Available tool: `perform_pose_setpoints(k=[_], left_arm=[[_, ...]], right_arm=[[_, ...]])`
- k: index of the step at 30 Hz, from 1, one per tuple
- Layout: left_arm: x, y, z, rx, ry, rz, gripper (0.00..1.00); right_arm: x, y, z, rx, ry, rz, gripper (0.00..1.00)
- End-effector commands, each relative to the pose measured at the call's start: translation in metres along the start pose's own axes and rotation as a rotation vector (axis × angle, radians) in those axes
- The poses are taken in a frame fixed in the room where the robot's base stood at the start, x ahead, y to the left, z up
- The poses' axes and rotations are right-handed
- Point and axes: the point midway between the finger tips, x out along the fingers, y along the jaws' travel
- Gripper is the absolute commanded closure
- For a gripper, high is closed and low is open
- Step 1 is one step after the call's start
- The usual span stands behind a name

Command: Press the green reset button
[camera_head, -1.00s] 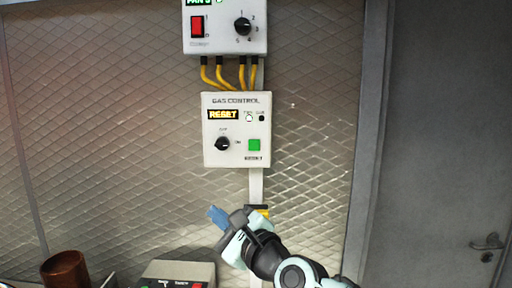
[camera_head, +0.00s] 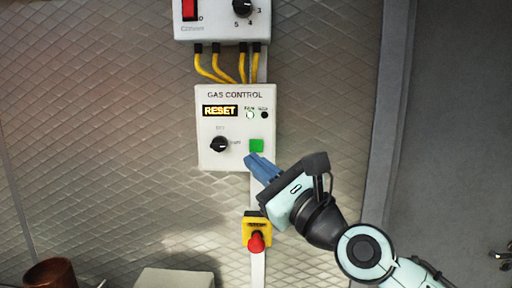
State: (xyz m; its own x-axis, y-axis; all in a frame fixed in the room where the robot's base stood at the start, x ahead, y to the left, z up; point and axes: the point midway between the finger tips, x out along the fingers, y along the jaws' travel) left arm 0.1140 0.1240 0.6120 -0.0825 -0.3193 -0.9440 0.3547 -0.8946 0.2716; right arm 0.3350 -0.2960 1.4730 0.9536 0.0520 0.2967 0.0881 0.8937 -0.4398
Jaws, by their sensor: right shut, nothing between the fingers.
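The box's display (camera_head: 220,111) reads RESET, and a black knob (camera_head: 219,144) is left of the button. My right gripper (camera_head: 252,160) is shut and empty, its blue fingertips just below the button in the picture. I cannot tell whether they touch it. My left gripper is not in view.
Above is another white box (camera_head: 218,30) with a red switch (camera_head: 190,9), joined by yellow cables (camera_head: 207,66). A red emergency knob on a yellow base (camera_head: 257,233) is below my gripper. A brown pot (camera_head: 50,273) stands lower left.

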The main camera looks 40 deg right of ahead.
Motion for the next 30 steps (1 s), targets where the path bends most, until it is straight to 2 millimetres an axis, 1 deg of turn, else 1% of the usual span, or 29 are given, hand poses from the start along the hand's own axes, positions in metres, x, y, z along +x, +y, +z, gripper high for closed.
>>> perform_pose_setpoints(k=[5,9,15,21,30], left_arm=[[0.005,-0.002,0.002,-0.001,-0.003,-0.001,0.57],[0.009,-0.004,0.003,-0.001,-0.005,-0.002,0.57],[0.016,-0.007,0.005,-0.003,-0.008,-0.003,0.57],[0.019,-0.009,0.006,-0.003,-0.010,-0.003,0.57],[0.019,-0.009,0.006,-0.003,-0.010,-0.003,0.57]], right_arm=[[0.016,-0.009,-0.012,0.001,0.000,0.004,1.00],[0.031,-0.020,-0.023,0.002,-0.002,0.004,1.00],[0.048,-0.032,-0.036,0.001,0.001,0.001,1.00],[0.056,-0.039,-0.041,-0.002,0.001,0.001,1.00],[0.057,-0.041,-0.042,-0.003,0.001,0.000,1.00]])
